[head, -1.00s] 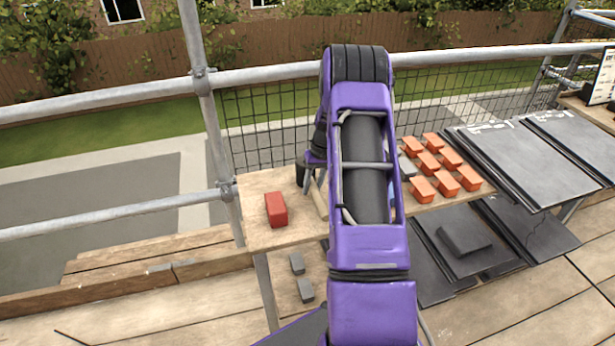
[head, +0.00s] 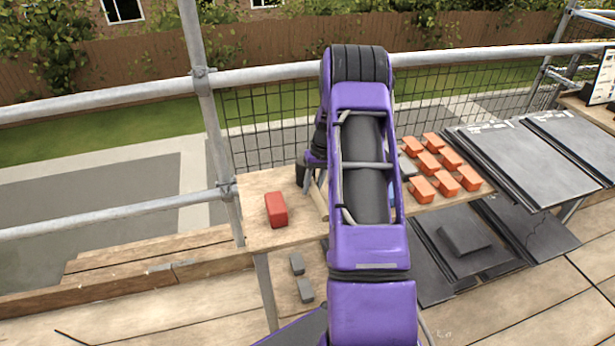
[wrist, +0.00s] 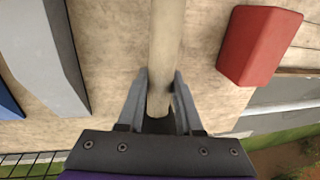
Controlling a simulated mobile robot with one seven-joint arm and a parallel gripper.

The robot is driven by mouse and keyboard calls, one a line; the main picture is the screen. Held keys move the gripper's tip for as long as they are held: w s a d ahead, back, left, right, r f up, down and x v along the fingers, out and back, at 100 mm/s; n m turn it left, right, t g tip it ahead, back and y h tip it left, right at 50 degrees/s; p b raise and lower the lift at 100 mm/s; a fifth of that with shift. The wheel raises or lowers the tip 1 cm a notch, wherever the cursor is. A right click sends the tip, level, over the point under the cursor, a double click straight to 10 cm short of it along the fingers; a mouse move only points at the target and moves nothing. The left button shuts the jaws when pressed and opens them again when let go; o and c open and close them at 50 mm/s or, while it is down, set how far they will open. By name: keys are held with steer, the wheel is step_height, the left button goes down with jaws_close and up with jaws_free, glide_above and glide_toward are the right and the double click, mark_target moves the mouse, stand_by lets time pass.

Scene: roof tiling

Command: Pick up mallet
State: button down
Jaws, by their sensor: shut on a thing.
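The mallet's pale wooden handle (wrist: 167,45) shows in the wrist view, running up from between my gripper's fingers to the top edge. My gripper (wrist: 160,95) is shut on this handle, with one grey finger on each side. In the head view a small part of the handle (head: 318,202) shows beside my arm, above the wooden bench (head: 255,232). My purple arm hides most of the mallet. I cannot tell whether it touches the bench.
A red block (head: 276,210) stands left of the handle and also shows in the wrist view (wrist: 258,45). A grey bar (wrist: 45,50) lies on the other side. Several orange pieces (head: 428,160) and dark tiles (head: 530,155) lie to the right. Scaffold rails (head: 110,98) run behind.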

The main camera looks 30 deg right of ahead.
mark_target(312, 183)
steer(key=shift+r, duration=0.15)
step_height(312, 183, up, 10)
steer(key=shift+f+p, duration=0.1)
steer(key=shift+p, duration=0.2)
stand_by(0.4)
steer(key=c, duration=1.3)
jaws_free()
jaws_close()
